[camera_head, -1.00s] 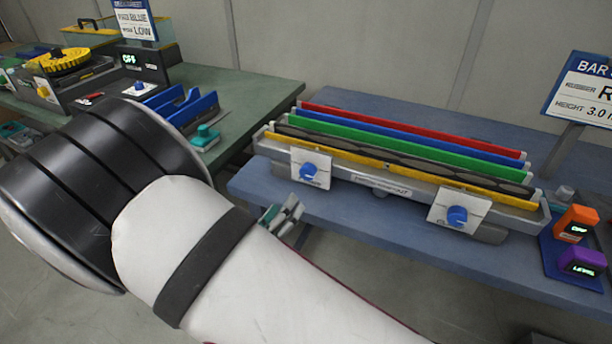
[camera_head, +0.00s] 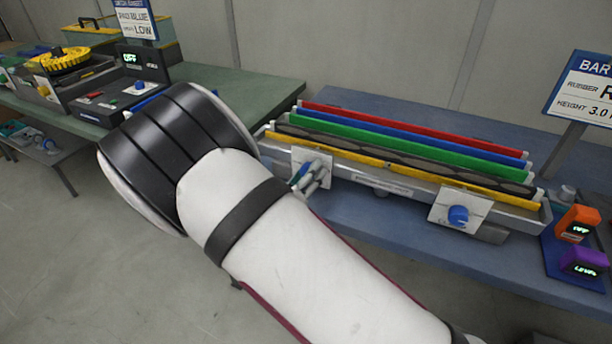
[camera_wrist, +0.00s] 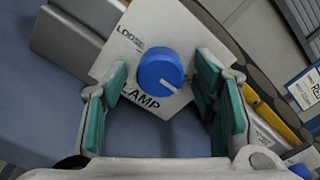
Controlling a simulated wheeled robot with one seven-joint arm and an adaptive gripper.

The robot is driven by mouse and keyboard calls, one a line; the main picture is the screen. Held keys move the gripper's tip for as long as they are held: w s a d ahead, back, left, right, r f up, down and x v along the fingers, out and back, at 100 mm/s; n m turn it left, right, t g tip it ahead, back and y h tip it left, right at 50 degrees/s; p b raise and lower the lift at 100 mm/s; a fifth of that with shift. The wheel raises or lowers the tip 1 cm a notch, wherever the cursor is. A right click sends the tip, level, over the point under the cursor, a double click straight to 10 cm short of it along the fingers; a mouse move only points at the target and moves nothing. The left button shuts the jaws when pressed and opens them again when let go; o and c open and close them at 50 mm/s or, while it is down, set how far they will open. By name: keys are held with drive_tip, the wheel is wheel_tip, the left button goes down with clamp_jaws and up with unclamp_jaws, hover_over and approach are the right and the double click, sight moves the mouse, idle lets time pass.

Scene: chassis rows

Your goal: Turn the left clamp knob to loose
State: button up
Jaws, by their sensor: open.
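The left clamp knob (camera_wrist: 160,72) is a blue dial on a white plate (camera_wrist: 118,62), centred in the wrist view. The plate reads "LOOSE" at upper left and "CLAMP" below the knob. The knob's white pointer mark slants to the lower right, away from "LOOSE". My gripper (camera_wrist: 161,82) is open, its green-padded fingers on either side of the knob with gaps visible. In the head view, my gripper (camera_head: 308,178) is in front of the left plate (camera_head: 318,157) and mostly hides the knob.
The right clamp knob (camera_head: 458,215) sits on its own plate on the same fixture, which holds red, blue, green and yellow bars (camera_head: 420,137). An orange device (camera_head: 577,223) and a purple device (camera_head: 584,262) stand at the right end of the blue bench (camera_head: 420,245).

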drive_tip(key=c, duration=1.2)
drive_tip(key=shift+o, duration=0.2)
